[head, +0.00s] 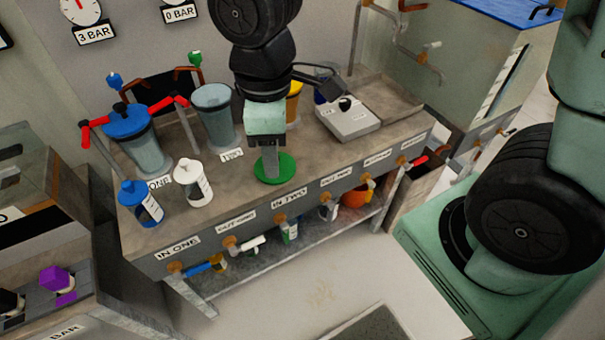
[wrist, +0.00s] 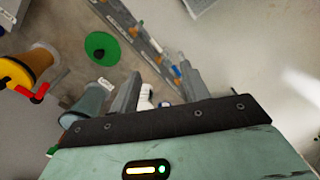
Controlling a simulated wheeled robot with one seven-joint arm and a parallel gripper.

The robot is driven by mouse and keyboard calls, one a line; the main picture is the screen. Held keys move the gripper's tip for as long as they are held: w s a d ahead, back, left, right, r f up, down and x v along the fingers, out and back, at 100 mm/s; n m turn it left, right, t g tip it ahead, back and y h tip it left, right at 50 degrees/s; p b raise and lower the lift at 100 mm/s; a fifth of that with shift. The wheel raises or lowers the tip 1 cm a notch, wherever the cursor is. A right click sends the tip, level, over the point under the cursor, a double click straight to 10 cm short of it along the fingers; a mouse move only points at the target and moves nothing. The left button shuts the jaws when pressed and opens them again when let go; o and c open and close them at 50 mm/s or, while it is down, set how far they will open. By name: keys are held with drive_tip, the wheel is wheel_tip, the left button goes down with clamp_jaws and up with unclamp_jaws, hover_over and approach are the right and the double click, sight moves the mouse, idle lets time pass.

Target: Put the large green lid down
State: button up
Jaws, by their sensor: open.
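The large green lid (head: 287,171) is a flat round disc on the bench top, near the front edge, behind the "IN TWO" label. In the wrist view the green lid (wrist: 97,42) lies off to the upper left, with a small dark knob on it. My gripper (head: 266,176) points down and overlaps the lid in the head view. In the wrist view my gripper (wrist: 157,88) is open with nothing between its fingers, and the lid is outside them.
An open grey-blue cylinder (head: 212,112) stands behind and left of the lid. A blue-capped cylinder (head: 130,128), a white bottle (head: 193,185) and a blue bottle (head: 140,204) stand farther left. A grey box (head: 350,120) lies to the right. The bench (head: 330,160) is clear right of the lid.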

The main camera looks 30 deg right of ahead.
drive_tip(key=s+r+m, duration=0.2)
drive_tip(key=s+m, duration=0.3)
drive_tip(key=s, duration=0.5)
drive_tip(key=shift+d, duration=0.15)
